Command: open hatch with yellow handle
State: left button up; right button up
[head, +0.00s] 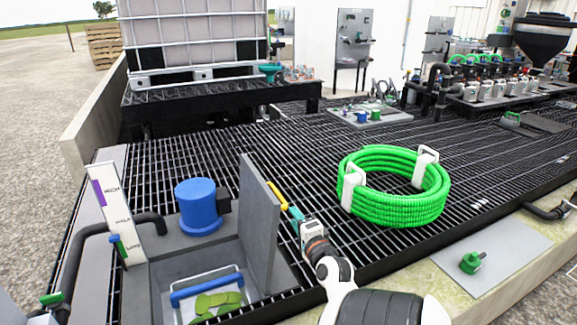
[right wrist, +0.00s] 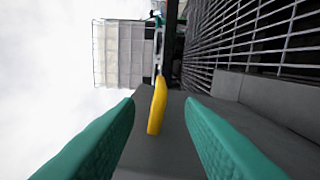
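The grey hatch (head: 258,228) stands upright, raised at the right side of an open pit. Its yellow handle (head: 277,194) is on the panel's right face. My right gripper (head: 296,214) is close to the handle, on the right side of the raised hatch. In the right wrist view, its two teal fingers (right wrist: 160,135) are spread, with the yellow handle (right wrist: 157,106) between and beyond them and clear gaps on both sides. The grey hatch surface (right wrist: 160,148) lies behind the handle there.
The open pit holds a blue-handled basket (head: 207,287) with something green inside. A blue cylinder (head: 198,205) and a level gauge board (head: 112,212) stand beside it. A green hose coil (head: 398,205) lies on the black grating to the right. Grating behind the hatch is mostly clear.

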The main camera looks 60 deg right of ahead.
pick_arm(q)
jog(key=shift+f, duration=0.1)
pick_arm(e)
jog(key=v, duration=0.2)
jog(key=shift+s+a, duration=0.2)
jog(key=shift+s, duration=0.1)
pick_arm(q)
jog(key=shift+w+d, duration=0.15)
jog(key=shift+w, duration=0.2)
